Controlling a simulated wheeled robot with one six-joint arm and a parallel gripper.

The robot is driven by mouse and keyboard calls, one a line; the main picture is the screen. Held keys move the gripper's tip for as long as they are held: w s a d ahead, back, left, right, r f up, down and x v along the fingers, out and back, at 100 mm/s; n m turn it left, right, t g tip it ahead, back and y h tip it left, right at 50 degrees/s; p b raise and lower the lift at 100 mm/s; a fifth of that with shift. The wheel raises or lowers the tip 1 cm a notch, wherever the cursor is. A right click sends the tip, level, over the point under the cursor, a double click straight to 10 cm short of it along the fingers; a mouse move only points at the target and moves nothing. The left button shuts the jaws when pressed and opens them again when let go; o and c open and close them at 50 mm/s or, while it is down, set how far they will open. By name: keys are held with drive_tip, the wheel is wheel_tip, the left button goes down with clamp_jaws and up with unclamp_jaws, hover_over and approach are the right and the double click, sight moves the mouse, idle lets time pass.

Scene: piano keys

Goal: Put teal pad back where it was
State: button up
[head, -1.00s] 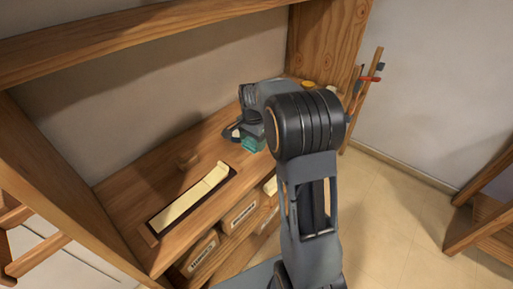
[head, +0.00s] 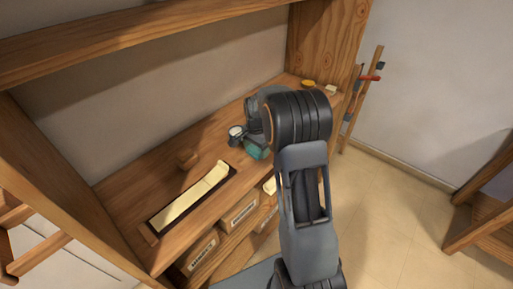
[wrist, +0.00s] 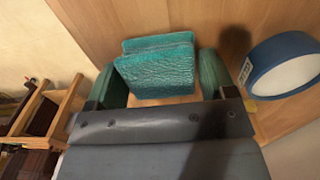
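The teal pad (wrist: 155,68) is a textured block between the two green fingers of my gripper (wrist: 160,80) in the wrist view. The fingers lie against its left and right sides, and my gripper appears shut on it. Wood shows behind and below the pad. In the head view the pad (head: 257,150) shows as a small teal patch near the front edge of the wooden shelf top (head: 140,170). My arm hides part of it there and most of my gripper. Whether the pad touches the shelf top I cannot tell.
A blue roll with a pale face (wrist: 287,66) stands close right of my gripper in the wrist view. A yellow round thing (head: 308,83) sits at the far end.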

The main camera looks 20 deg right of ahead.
drive_tip(key=shift+o, duration=1.4)
wheel_tip(320, 180, up, 11)
drive_tip(key=s+a+r+n+t, duration=0.2)
drive_tip(key=s+a+r+n, duration=0.3)
drive_tip(key=s, duration=0.5)
drive_tip(key=s+a+f+n, duration=0.2)
drive_tip(key=s+a+n, duration=0.1)
drive_tip(key=s, duration=0.3)
drive_tip(key=s+a+f+n+t, duration=0.1)
drive_tip(key=s+a+f+n, duration=0.1)
drive_tip(key=s+n, duration=0.3)
drive_tip(key=shift+s+a+f+t, duration=0.15)
drive_tip(key=shift+s+a+t, duration=0.15)
drive_tip(key=shift+s+a, duration=0.15)
